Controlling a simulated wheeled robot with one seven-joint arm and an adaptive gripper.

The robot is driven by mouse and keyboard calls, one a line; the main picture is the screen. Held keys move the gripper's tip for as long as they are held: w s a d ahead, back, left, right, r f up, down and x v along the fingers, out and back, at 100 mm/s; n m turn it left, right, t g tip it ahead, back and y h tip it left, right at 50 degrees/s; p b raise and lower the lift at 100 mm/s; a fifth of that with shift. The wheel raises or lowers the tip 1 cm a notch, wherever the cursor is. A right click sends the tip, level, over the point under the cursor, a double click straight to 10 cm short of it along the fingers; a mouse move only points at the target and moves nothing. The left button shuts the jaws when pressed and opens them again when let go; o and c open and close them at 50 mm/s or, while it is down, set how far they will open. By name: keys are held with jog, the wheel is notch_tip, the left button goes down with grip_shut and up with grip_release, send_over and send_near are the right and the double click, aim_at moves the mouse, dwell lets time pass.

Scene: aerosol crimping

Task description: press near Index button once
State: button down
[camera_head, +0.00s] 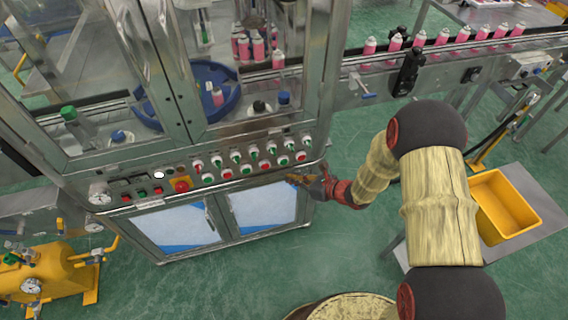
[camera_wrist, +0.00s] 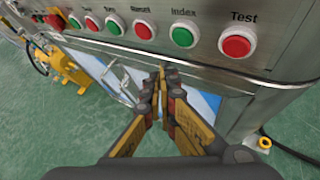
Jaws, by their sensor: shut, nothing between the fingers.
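The green Index button (camera_wrist: 183,35) shows in the wrist view on the steel control panel, under its printed label. A red button labelled Test (camera_wrist: 238,42) is to its right, and another red button (camera_wrist: 144,28) is to its left. My gripper (camera_wrist: 163,75) is shut with its fingertips together and empty. The tips appear below the button row and apart from the Index button in the wrist view. In the head view my gripper (camera_head: 294,180) is just below the right end of the panel. It hides none of the Index button in the wrist view.
A horizontal steel rail (camera_wrist: 130,52) runs below the buttons. The panel (camera_head: 180,200) also carries a red emergency stop (camera_head: 181,186) on yellow. A glazed cabinet stands above it. A yellow bin (camera_head: 505,205) is at the right. Green floor is open in front.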

jog(key=shift+w+a, duration=0.2)
jog(key=shift+w, duration=0.55)
jog(key=shift+w+a, duration=0.2)
jog(key=shift+w, duration=0.55)
jog(key=shift+w, duration=0.1)
dwell(0.3)
jog(key=shift+w+a+b, duration=0.15)
jog(key=shift+w+b, duration=0.1)
jog(key=shift+b, duration=0.05)
jog(key=shift+w+a, duration=0.1)
jog(key=shift+w, duration=0.3)
dwell(0.6)
dwell(0.4)
jog(key=shift+s+d, duration=0.25)
jog(key=shift+s, duration=0.7)
jog(key=s, duration=0.2)
jog(key=s+d, duration=0.1)
jog(key=s, duration=0.1)
jog(key=shift+s+d, duration=0.2)
jog(key=shift+s, duration=0.05)
